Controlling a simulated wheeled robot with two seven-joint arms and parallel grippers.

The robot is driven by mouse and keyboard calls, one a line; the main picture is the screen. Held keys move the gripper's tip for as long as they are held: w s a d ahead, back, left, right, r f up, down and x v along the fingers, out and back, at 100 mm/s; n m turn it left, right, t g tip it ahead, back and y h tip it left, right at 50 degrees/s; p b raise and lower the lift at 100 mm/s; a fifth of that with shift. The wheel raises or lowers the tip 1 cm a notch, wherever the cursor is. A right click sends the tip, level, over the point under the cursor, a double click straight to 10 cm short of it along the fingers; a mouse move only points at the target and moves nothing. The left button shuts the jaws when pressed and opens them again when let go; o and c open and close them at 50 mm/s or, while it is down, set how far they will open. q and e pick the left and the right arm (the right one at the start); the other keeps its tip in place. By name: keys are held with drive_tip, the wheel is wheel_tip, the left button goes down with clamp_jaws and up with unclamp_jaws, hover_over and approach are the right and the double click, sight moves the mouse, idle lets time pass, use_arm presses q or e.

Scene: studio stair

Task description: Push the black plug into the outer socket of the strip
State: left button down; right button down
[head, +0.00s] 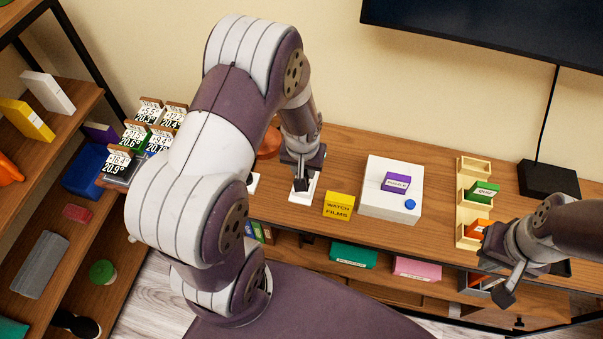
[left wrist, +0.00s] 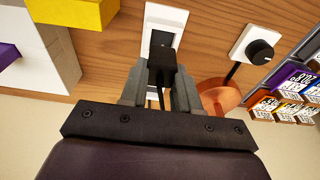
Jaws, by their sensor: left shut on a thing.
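My left gripper (head: 301,181) is over the white strip (head: 308,196) on the wooden bench top. In the left wrist view my left gripper (left wrist: 161,88) is shut on the black plug (left wrist: 162,62), with a dark cable trailing back between the fingers. The plug's front end overlaps a grey socket of the white strip (left wrist: 170,16); I cannot tell how deep it sits. In the head view the gripper hides the plug and most of the strip. My right gripper (head: 493,274) is open and empty, out in front of the bench's right part.
A white box (head: 383,207) with a purple box (head: 397,182) on it and a yellow box (head: 338,206) stand right of the strip. A black knob on a white base (left wrist: 253,51) and an orange-brown round object (left wrist: 221,94) are close by. A wooden tray (head: 471,205) stands farther right.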

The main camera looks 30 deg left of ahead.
use_arm(q)
wheel_tip(320, 180, down, 4)
drive_tip(key=shift+s+a, duration=0.1)
drive_tip(key=shift+a, duration=0.05)
drive_tip(key=shift+s, duration=0.25)
drive_tip(key=c, duration=0.9)
unclamp_jaws()
drive_tip(key=shift+w+f, duration=0.2)
drive_tip(key=shift+w, duration=0.05)
drive_tip(key=shift+o, duration=0.4)
drive_tip(key=shift+w, duration=0.2)
drive_tip(key=shift+s+r, duration=0.2)
drive_tip(key=shift+r, duration=0.1)
wheel_tip(320, 180, up, 12)
drive_tip(key=s+f, duration=0.1)
drive_tip(key=s, duration=0.1)
drive_tip(key=s+d+r+m, duration=0.3)
drive_tip(key=s+d+r, duration=0.2)
drive_tip(key=s+r, duration=0.1)
drive_tip(key=shift+s+d, duration=0.2)
drive_tip(key=shift+s, duration=0.35)
drive_tip(key=shift+w, duration=0.1)
